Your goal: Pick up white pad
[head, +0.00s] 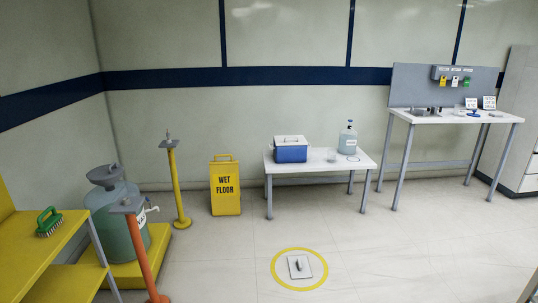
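A grey panel (415,87) stands at the back of the tall white table at right. A labelled rack on it carries a yellow piece (443,81), a small white piece (455,82) and a green piece (466,81) side by side. The white piece, in the middle, looks like the white pad, but it is too small to be sure. Neither of my grippers is in view.
A low white table (325,170) holds a blue cooler (291,153) and a jug (348,140). A wet floor sign (225,187), posts and a yellow shelf (45,255) stand at left. A yellow ring (275,275) surrounds a floor plate (304,273). The right floor is clear.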

